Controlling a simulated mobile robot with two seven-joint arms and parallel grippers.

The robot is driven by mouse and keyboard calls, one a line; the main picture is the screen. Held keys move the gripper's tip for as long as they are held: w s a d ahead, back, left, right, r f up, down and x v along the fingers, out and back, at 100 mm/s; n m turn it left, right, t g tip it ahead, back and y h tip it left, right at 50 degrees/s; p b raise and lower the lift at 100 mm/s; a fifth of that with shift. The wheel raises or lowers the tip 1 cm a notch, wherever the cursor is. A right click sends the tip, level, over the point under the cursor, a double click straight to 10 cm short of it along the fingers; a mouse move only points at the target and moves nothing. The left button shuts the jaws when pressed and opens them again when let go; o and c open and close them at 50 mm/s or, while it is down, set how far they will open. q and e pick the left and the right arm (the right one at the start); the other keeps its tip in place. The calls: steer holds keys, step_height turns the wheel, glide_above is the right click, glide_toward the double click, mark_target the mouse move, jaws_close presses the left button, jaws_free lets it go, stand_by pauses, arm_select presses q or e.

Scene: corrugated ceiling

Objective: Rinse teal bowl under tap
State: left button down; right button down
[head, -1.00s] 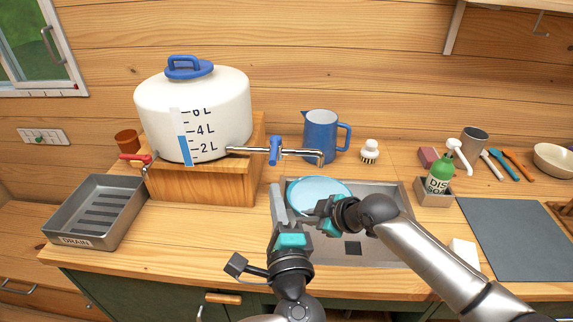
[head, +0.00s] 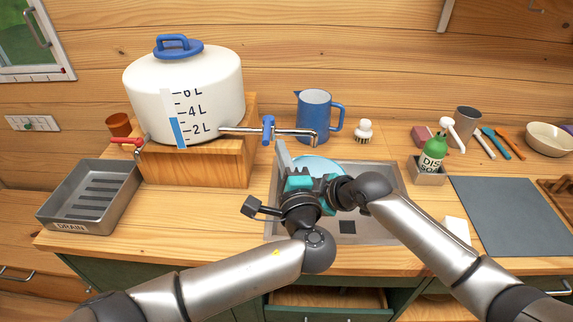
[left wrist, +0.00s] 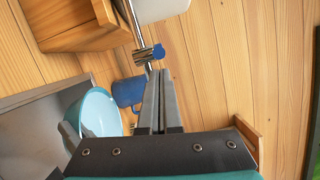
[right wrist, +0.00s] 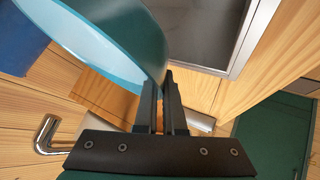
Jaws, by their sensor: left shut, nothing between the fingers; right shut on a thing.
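The teal bowl (head: 318,165) is over the sink, below and near the spout's end, partly hidden by my arms. My right gripper (right wrist: 165,82) is shut on its rim, and the bowl (right wrist: 135,40) looks tilted in the right wrist view. My left gripper (head: 281,152) is shut and empty, just below the tap's blue lever (head: 268,130). In the left wrist view its fingertips (left wrist: 158,78) point at the lever (left wrist: 157,53); I cannot tell if they touch. The metal tap (head: 300,133) runs from the white water tank (head: 205,92). No water stream shows.
The sink (head: 380,225) lies under my arms. A blue jug (head: 313,115) and a brush (head: 364,130) stand behind it. A drain tray (head: 92,195) is at left. A green soap bottle (head: 432,153) and a grey mat (head: 510,215) are at right.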

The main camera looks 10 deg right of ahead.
arm_select(q)
steer(key=shift+w, duration=1.1)
arm_select(e)
steer(key=shift+w+r, duration=0.1)
steer(key=shift+r, duration=0.15)
arm_select(q)
steer(key=shift+w+a+m+h, duration=0.1)
steer(key=shift+a+m+h, duration=0.2)
steer(key=shift+a+h, duration=0.2)
steer(key=shift+a+r, duration=0.15)
arm_select(e)
steer(key=shift+d, duration=0.1)
arm_select(q)
steer(key=shift+w, duration=0.1)
arm_select(e)
steer(key=shift+w, duration=0.1)
arm_select(q)
steer(key=s, duration=1)
steer(key=shift+f, duration=0.3)
